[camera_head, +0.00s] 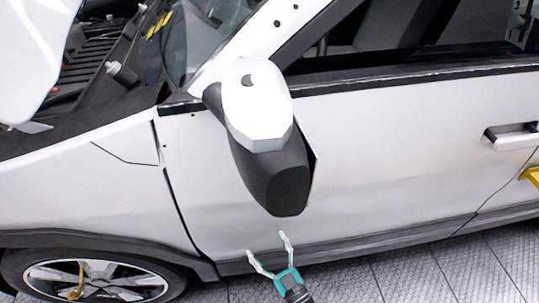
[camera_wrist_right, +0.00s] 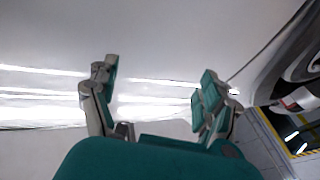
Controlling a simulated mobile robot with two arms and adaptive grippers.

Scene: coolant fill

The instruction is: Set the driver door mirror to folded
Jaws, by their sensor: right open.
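The driver door mirror (camera_head: 262,130) has a white cap and a dark lower housing. It sticks out from the front of the white driver door (camera_head: 390,150) toward the camera, so it looks unfolded. My right gripper (camera_head: 266,244) is open and empty. In the head view it shows just below the mirror's dark end, apart from it. In the right wrist view my right gripper (camera_wrist_right: 155,85) has its two fingers spread, with a plain white surface beyond them and nothing between them. The mirror does not show clearly in that view. My left gripper is not in view.
The door handle (camera_head: 510,136) is at the right. The front wheel (camera_head: 95,278) is at the lower left, and the engine bay (camera_head: 100,75) lies open at the upper left. Tiled floor (camera_head: 420,275) is clear along the car's side.

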